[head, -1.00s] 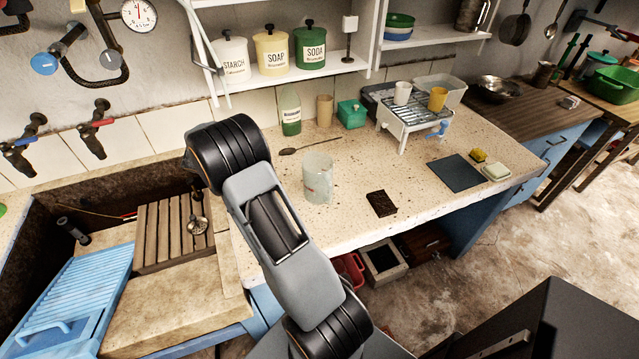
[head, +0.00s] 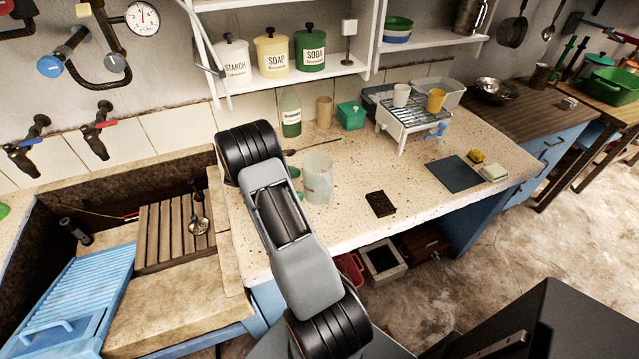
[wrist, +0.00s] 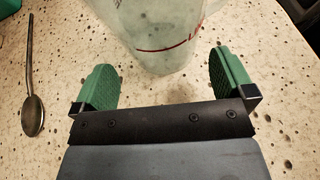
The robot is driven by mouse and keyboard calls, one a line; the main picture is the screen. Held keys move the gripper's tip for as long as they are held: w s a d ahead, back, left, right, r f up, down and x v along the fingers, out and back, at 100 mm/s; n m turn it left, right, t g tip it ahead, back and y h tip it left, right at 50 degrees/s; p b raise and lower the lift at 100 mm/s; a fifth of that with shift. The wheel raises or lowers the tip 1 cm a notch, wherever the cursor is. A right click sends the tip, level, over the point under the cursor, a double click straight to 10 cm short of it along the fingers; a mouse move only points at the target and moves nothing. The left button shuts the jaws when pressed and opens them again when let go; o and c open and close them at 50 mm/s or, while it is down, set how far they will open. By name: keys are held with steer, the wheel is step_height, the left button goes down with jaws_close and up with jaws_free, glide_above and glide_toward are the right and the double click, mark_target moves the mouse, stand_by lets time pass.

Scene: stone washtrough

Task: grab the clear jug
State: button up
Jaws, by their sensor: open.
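The clear jug (head: 318,180) stands upright on the speckled stone counter, just right of my arm in the head view. In the wrist view the jug (wrist: 160,35) fills the top middle, see-through with a red mark on its side. My gripper (wrist: 168,82) is open, with its two green fingers apart. The jug's base lies just ahead of and between the fingertips, and nothing is held. In the head view a small green part of my gripper (head: 296,177) shows at the jug's left side; the rest is hidden behind my arm.
A spoon (wrist: 32,100) lies left of the gripper. A dark brown block (head: 381,203) lies right of the jug. A green bottle (head: 291,112) and a beige cup (head: 324,112) stand behind. A dish rack (head: 410,120) stands further right. The sink (head: 60,205) is left.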

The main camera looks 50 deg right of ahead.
mark_target(309, 188)
steer(key=p+x, duration=0.1)
steer(key=x, duration=0.4)
steer(key=shift+a, duration=0.1)
steer(key=c, duration=0.6)
